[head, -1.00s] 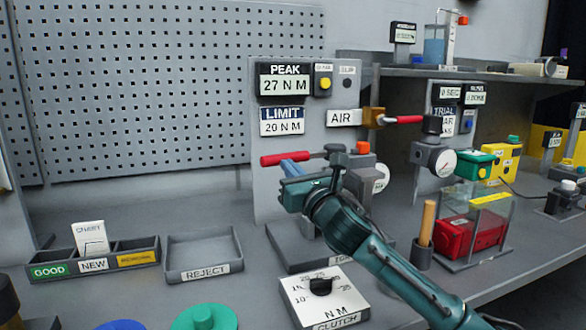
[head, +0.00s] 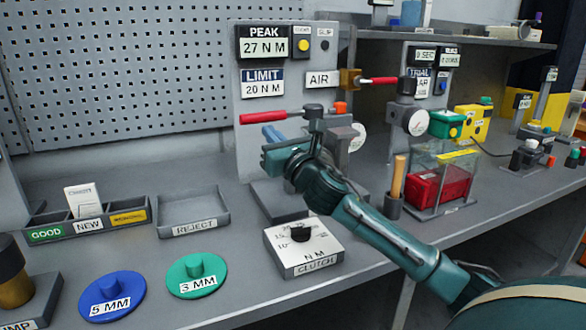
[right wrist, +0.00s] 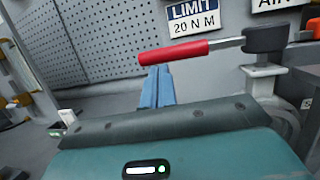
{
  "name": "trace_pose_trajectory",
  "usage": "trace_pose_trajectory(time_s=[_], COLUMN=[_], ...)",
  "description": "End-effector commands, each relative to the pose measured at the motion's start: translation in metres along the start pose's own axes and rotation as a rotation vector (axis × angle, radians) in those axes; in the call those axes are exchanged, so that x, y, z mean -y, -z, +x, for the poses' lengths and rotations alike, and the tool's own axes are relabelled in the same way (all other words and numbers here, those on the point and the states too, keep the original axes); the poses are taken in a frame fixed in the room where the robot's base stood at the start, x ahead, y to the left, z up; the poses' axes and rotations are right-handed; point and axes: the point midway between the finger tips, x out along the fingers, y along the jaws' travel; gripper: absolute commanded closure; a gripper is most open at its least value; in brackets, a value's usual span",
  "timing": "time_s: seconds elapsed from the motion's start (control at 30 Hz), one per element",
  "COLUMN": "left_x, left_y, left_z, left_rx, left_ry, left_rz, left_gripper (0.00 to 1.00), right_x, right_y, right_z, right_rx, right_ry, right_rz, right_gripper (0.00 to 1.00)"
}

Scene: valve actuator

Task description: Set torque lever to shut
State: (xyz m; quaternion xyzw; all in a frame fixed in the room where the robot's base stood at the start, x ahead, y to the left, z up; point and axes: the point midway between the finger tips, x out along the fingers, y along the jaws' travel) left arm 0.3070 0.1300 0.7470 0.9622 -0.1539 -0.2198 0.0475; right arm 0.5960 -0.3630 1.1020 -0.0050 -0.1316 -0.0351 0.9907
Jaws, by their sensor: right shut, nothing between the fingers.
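The red grip also shows in the right wrist view (right wrist: 174,52), lying nearly level. My right gripper (head: 271,132) has its blue fingers shut and empty, just below the red grip in the head view. In the right wrist view the fingertips (right wrist: 156,72) are together and end just under the grip's lower edge. I cannot tell whether they touch it. My left gripper is not in view.
An air valve with a red handle (head: 379,81) sits right of the panel. A display (head: 263,47) reads PEAK 27 N M. A clutch box (head: 305,262), blue disc (head: 111,303), green disc (head: 197,284) and reject tray (head: 193,203) stand in front. A clear-walled box (head: 443,165) is at right.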

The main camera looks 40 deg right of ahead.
Motion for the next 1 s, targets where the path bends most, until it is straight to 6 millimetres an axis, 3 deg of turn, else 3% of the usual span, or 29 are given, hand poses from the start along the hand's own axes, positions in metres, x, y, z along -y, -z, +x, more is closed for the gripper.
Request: trace_pose_trajectory(time_s=[0.13, 0.3, 0.5, 1.0], left_x=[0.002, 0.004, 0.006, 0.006], left_y=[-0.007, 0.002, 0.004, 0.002], left_z=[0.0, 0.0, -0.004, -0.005], left_rx=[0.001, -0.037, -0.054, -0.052], left_ry=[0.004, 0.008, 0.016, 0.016], left_rz=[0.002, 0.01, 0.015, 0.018], left_gripper=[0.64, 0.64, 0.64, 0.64], right_x=[-0.004, -0.008, -0.011, -0.013], right_y=[0.004, 0.004, 0.003, 0.001], right_z=[-0.03, -0.064, -0.089, -0.099], right_rx=[-0.003, -0.004, -0.002, 0.0], right_ry=[-0.005, -0.003, -0.002, 0.0], right_rz=[-0.005, -0.003, -0.001, 0.0], right_gripper=[1.0, 1.0, 1.0, 1.0])
